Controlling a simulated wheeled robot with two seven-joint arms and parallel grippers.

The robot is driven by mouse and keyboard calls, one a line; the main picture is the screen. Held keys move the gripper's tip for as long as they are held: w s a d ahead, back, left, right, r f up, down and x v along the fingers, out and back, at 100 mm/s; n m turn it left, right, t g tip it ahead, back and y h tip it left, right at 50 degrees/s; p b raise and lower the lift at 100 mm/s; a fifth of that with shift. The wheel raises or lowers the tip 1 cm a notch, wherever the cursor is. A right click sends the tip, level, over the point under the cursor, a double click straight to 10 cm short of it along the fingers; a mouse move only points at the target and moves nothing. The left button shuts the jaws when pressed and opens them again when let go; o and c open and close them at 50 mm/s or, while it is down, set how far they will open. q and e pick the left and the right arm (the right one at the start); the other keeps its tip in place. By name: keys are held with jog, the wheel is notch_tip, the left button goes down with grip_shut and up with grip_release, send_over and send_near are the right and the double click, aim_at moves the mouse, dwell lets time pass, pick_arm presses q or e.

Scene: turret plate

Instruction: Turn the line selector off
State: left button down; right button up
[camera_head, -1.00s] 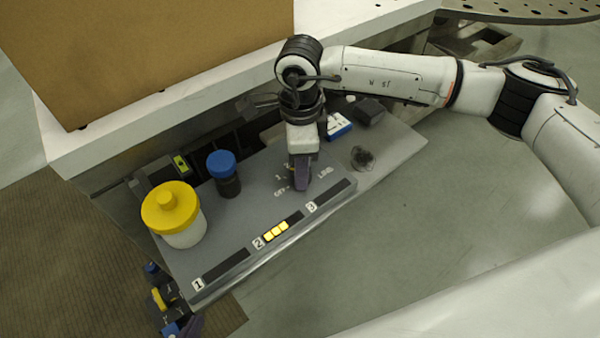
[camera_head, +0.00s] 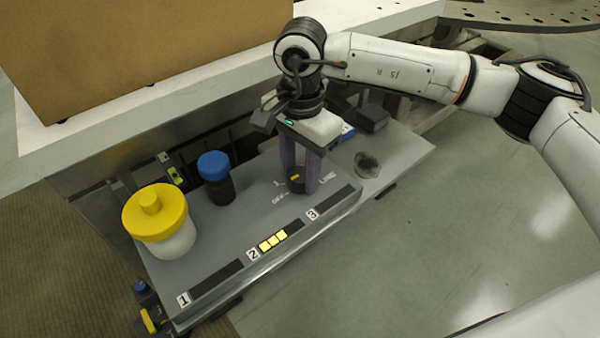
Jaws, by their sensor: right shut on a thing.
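The line selector (camera_head: 296,181) is a small dark round knob with a yellow mark on top, on the grey panel (camera_head: 230,225). White lettering beside it reads "OFF" on its left and "LINE" on its right. My right gripper (camera_head: 299,181) comes down from above, with its two purple fingers on either side of the knob, shut on it. The fingers hide part of the knob, and I cannot tell exactly which label its mark points to. My left gripper is not in view.
A white jar with a yellow lid (camera_head: 157,215) and a dark bottle with a blue cap (camera_head: 217,178) stand left on the panel. Yellow lights (camera_head: 273,241) show by number 2 on the front strip. A cardboard box (camera_head: 150,50) stands behind. Open floor lies to the right.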

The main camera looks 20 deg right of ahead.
aim_at(300, 175)
jog(key=shift+r, duration=0.1)
dwell(0.4)
jog(key=o, duration=1)
jog(key=shift+o, duration=0.2)
notch_tip(300, 175, up, 10)
jog(key=shift+r, duration=0.1)
